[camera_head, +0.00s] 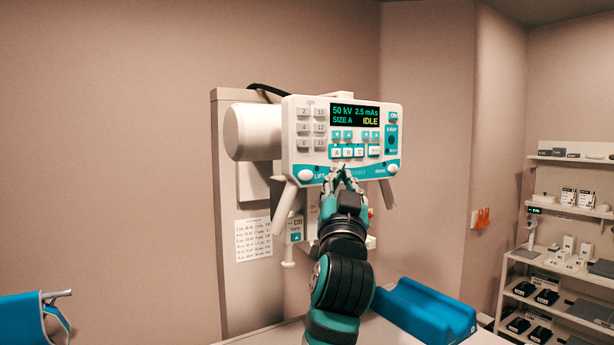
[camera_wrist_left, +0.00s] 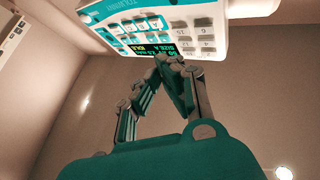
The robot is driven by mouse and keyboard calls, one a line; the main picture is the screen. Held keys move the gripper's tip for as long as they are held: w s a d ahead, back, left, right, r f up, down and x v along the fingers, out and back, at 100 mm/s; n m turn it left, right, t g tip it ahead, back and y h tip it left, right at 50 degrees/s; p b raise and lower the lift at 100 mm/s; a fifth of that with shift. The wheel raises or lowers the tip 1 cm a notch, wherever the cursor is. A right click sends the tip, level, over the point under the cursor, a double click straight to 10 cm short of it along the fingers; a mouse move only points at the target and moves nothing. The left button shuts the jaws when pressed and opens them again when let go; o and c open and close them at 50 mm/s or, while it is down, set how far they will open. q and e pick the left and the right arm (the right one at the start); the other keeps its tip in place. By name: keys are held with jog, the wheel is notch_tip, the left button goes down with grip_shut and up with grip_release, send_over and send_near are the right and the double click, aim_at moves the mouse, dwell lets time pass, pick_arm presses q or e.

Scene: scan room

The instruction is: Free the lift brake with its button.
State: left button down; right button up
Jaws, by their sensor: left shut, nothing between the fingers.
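The white control panel (camera_head: 340,110) of the wall-mounted unit faces me, its screen (camera_head: 354,116) reading 50 kV, 2.5 mAs, SIZE A, IDLE. Along its teal lower edge, a white oval button (camera_head: 305,175) sits at the left beside the word LIFT, and another (camera_head: 392,168) at the right beside small lettering. My left gripper (camera_head: 343,172) is shut and empty, its fingertips at the middle of the lower edge, between these buttons. I cannot tell if it touches the panel. In the left wrist view the panel (camera_wrist_left: 150,30) appears upside down beyond the fingertips (camera_wrist_left: 168,62). My right gripper is out of view.
White handles (camera_head: 285,208) hang below the panel's sides. A teal-labelled box (camera_head: 295,229) hangs below it, left of my arm. A printed chart (camera_head: 254,240) is on the column. A blue cushion (camera_head: 425,308) lies on the table at right. Shelves (camera_head: 560,265) stand far right.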

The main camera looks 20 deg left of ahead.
aim_at(313, 175)
pick_arm(q)
jog(key=shift+w+a+p, duration=0.25)
jog(key=shift+w+a, duration=0.6)
jog(key=shift+a, duration=0.25)
jog(key=shift+w+a+p, duration=0.3)
jog(key=shift+w+a, duration=0.55)
jog(key=shift+a, duration=0.3)
jog(key=shift+w+a+p, duration=0.25)
jog(key=shift+w+a, duration=0.6)
jog(key=shift+a, duration=0.25)
jog(key=shift+w+a, duration=0.1)
jog(key=shift+w+a, duration=0.15)
jog(key=shift+a, duration=0.1)
jog(key=shift+w+a, duration=0.25)
jog(key=shift+a, duration=0.05)
jog(key=shift+s+d, duration=0.5)
jog(key=shift+d, duration=0.15)
jog(key=shift+s+d, duration=0.1)
